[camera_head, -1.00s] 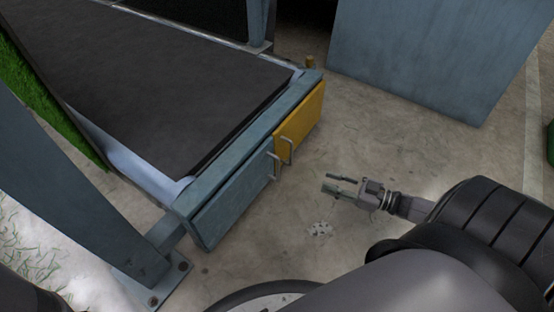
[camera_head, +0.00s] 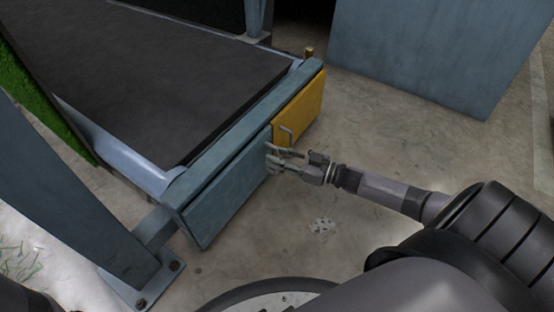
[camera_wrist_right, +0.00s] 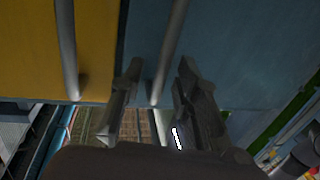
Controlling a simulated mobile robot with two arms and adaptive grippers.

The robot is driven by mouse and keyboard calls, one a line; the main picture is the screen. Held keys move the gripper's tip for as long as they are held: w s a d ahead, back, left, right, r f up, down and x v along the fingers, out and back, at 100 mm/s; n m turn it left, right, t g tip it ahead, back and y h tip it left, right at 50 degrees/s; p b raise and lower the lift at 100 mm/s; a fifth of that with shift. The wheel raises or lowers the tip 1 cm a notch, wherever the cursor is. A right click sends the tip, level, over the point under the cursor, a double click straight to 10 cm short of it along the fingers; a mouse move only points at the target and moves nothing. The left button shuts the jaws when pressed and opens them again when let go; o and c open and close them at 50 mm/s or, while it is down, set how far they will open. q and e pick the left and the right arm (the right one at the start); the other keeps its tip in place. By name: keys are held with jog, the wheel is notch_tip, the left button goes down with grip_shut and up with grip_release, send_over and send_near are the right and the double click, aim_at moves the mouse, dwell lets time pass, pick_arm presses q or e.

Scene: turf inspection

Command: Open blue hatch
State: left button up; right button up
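The blue hatch (camera_head: 228,196) is a flat panel on the end of the conveyor frame, beside a yellow hatch (camera_head: 300,112). It looks closed. My right gripper (camera_head: 272,158) is at the blue hatch's handle, near the seam with the yellow hatch. In the right wrist view its two fingers (camera_wrist_right: 152,95) are apart, with the blue hatch's metal bar handle (camera_wrist_right: 168,50) running between them. I see no clear contact on the handle. The yellow hatch's handle (camera_wrist_right: 66,50) is left of the fingers there. My left gripper is not in view.
A dark conveyor belt (camera_head: 170,80) lies behind the hatches. A blue-grey leg (camera_head: 75,205) with a bolted foot stands at the left. A large blue-grey panel (camera_head: 425,50) stands at the back right. The concrete floor in front of the hatches is mostly clear.

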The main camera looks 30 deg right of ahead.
jog(key=shift+w+a, duration=0.15)
jog(key=shift+w, duration=0.15)
jog(key=shift+c, duration=0.5)
grip_shut()
